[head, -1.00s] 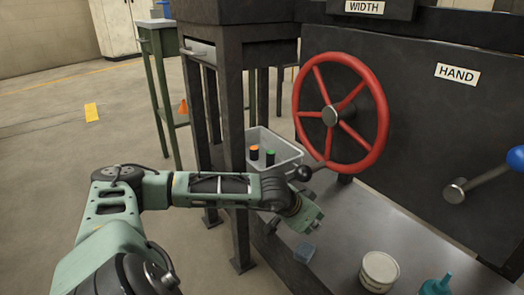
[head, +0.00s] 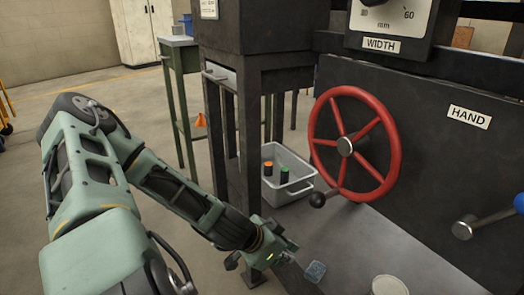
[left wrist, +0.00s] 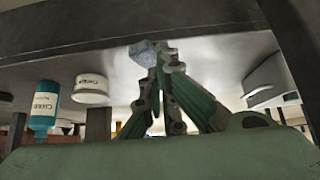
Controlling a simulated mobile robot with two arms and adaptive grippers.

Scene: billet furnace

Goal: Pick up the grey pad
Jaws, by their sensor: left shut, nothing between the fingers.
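The grey pad (head: 315,271) is a small blue-grey block on the dark metal bench top, near the bottom of the head view. It also shows in the left wrist view (left wrist: 143,52), just beyond my fingertips. My left gripper (head: 288,260) is low over the bench's left edge, just left of the pad in the head view. Its fingers look closed together and hold nothing. In the left wrist view the gripper (left wrist: 158,60) points at the pad; I cannot tell whether they touch. My right gripper is not in view.
A red handwheel (head: 353,147) with a black knob stands behind the bench. A grey bin (head: 290,192) with orange- and green-topped cylinders is behind the gripper. A white tub (head: 389,285) is right of the pad. A teal bottle (left wrist: 44,108) shows in the wrist view.

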